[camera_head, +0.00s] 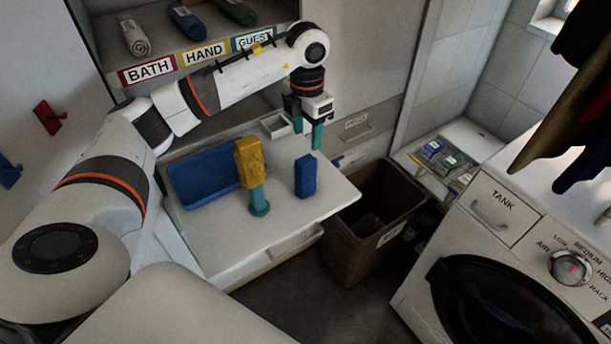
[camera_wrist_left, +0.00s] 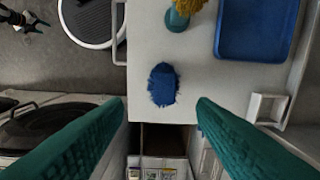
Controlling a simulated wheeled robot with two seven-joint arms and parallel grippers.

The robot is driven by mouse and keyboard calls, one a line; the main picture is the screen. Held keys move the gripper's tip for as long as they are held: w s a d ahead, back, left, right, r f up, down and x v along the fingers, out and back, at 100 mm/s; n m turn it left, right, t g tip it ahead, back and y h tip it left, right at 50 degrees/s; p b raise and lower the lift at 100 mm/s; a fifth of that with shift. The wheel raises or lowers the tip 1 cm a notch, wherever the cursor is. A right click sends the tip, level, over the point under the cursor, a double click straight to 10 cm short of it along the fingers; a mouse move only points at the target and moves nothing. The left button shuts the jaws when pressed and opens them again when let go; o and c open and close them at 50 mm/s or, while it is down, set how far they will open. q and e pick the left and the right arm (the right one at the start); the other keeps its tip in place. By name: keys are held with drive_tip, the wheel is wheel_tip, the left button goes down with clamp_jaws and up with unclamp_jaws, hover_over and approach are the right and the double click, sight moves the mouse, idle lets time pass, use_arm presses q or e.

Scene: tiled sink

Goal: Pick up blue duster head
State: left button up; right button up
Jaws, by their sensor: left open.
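The blue duster head (camera_head: 305,176) stands upright on the white counter, near its right end. In the left wrist view the blue duster head (camera_wrist_left: 163,84) shows from above as a fuzzy oval, ahead of the fingers and a little left of the middle between them. My left gripper (camera_head: 307,128) is above and behind the duster head in the head view, with teal fingers pointing down. The fingers (camera_wrist_left: 160,112) are spread apart with nothing between them.
A yellow duster head (camera_head: 250,160) stands on a teal base (camera_head: 259,203) left of the blue one. A blue tray (camera_head: 181,191) and a small white holder (camera_head: 276,125) are at the back. A brown bin (camera_head: 346,240) stands past the counter's right edge.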

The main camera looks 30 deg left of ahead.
sight(306, 159)
use_arm(q)
wheel_tip(306, 159, down, 7)
drive_tip(key=shift+a+r+p, duration=0.1)
drive_tip(key=shift+r+p, duration=0.1)
drive_tip(key=shift+p, duration=0.95)
drive_tip(key=shift+f+p, duration=0.3)
wheel_tip(306, 159, down, 4)
drive_tip(key=shift+w+a+r+p, duration=0.1)
drive_tip(key=shift+a+r+p, duration=0.05)
drive_tip(key=shift+p, duration=0.7)
drive_tip(key=shift+f, duration=0.45)
drive_tip(key=c, duration=1.1)
